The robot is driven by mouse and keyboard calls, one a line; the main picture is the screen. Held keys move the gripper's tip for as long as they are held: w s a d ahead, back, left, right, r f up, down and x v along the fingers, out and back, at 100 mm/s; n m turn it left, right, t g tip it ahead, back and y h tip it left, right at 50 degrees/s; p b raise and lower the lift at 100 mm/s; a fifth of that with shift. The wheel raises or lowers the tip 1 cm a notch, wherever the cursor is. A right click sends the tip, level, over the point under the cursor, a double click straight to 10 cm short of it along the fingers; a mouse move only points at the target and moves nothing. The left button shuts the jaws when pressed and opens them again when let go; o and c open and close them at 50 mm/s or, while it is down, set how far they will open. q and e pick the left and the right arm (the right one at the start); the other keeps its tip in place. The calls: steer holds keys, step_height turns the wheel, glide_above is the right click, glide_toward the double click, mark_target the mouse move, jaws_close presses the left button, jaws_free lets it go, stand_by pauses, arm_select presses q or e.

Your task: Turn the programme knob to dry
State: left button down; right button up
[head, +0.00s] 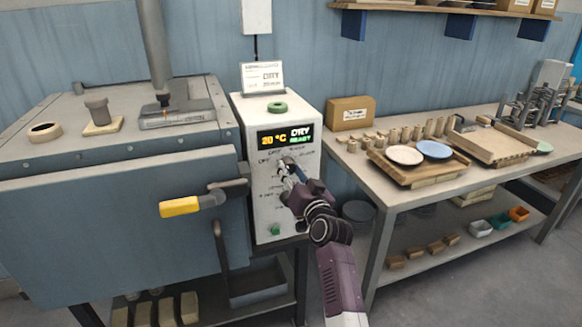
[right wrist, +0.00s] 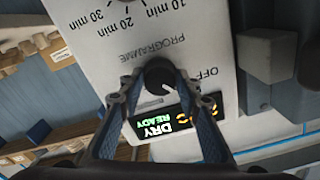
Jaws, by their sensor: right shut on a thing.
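The white control box (head: 262,215) stands beside the large grey-blue dryer (head: 110,235). Its display (head: 285,136) reads 20 °C, DRY and READY; the display also shows upside down in the right wrist view (right wrist: 165,122). The dark programme knob (right wrist: 160,74) is below the display, with OFF and PROGRAMME printed near it. Its white pointer line is turned towards the display side. My right gripper (head: 286,168) is shut on the knob, one finger on each side in the right wrist view (right wrist: 160,84). The gripper hides part of the panel in the head view. My left gripper is not in view.
A yellow-ended handle (head: 180,207) sticks out from the dryer at left. A workbench (head: 400,194) with plates and a cardboard box (head: 351,113) stands at right.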

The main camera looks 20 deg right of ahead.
mark_target(287, 134)
steer(key=shift+m+p, duration=0.7)
steer(key=shift+m, duration=0.9)
steer(key=o, duration=1.2)
steer(key=shift+c, duration=0.2)
steer(key=shift+r, duration=0.25)
step_height(287, 134, up, 9)
steer(key=shift+r, duration=0.2)
steer(key=shift+c, duration=0.3)
